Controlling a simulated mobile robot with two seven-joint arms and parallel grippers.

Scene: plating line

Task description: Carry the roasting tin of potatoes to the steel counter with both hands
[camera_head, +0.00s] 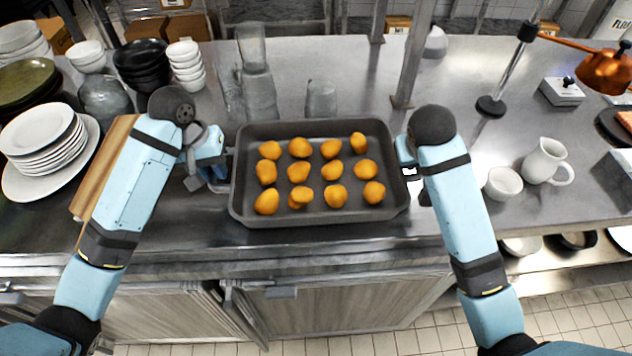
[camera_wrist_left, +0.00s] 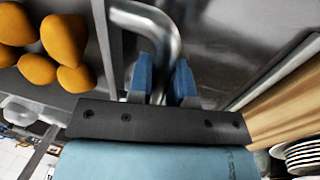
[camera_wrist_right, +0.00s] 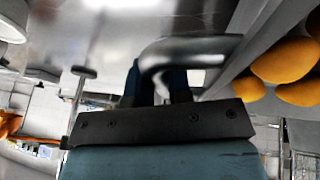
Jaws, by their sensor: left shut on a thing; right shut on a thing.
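The dark grey roasting tin (camera_head: 318,218) holds several orange-yellow potatoes (camera_head: 299,172) in rows. It is level, over the front part of the steel counter (camera_head: 290,237); I cannot tell whether it touches the counter. My left gripper (camera_head: 222,164) is at the tin's left end. In the left wrist view its blue fingers (camera_wrist_left: 161,85) close around a bent metal handle (camera_wrist_left: 150,25). My right gripper (camera_head: 408,165) is at the tin's right end, its fingertips partly hidden by the arm. In the right wrist view its fingers (camera_wrist_right: 160,85) are around the other handle (camera_wrist_right: 195,50).
Glass vessels (camera_head: 258,95) stand just behind the tin. A wooden board (camera_head: 105,165) and stacked white plates (camera_head: 45,140) are to the left. A white cup (camera_head: 503,184) and jug (camera_head: 546,162) stand to the right. A steel post (camera_head: 411,60) rises behind.

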